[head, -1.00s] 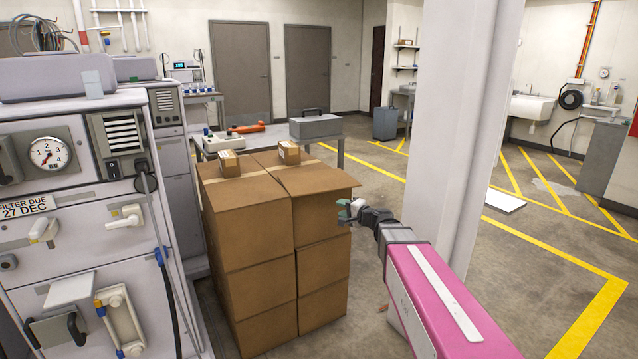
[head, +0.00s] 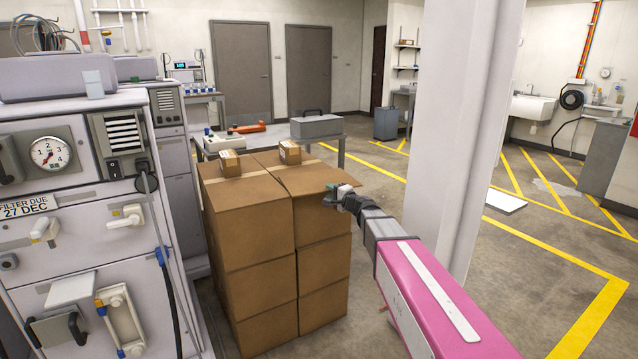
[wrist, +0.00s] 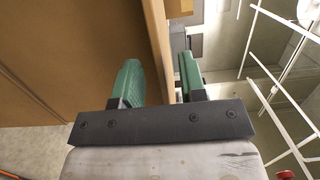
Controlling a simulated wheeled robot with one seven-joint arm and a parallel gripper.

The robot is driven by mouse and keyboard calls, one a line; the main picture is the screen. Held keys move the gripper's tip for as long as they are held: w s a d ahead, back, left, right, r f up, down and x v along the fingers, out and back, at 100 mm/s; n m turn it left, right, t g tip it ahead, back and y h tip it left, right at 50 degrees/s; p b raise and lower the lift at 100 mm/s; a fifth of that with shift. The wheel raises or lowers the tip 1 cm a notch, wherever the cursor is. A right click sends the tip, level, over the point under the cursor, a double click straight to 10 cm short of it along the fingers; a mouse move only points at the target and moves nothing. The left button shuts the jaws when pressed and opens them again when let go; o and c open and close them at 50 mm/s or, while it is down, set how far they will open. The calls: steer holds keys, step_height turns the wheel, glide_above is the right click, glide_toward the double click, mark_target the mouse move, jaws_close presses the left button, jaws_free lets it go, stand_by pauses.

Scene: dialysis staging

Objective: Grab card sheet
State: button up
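The card sheet (head: 318,180) lies on top of the right-hand stack of brown boxes (head: 322,270), with its right corner jutting out past the boxes. My gripper (head: 343,193) is at that jutting corner. In the wrist view my green fingers (wrist: 160,80) are apart. The brown edge of the sheet (wrist: 157,40) runs up the picture between the two fingers, with gaps showing, so it does not look pinched. Whether either finger touches it, I cannot tell.
Two small cartons (head: 229,163) and (head: 290,152) sit on the stacks. A white column (head: 455,120) stands close right of my arm. Dialysis machines (head: 80,230) crowd the left. A grey case (head: 316,126) rests on a table behind. Floor at right is open.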

mark_target(326, 189)
steer(key=x, duration=0.3)
steer(key=shift+w, duration=0.2)
steer(key=shift+s, duration=0.1)
jaws_close()
steer(key=shift+r, duration=0.1)
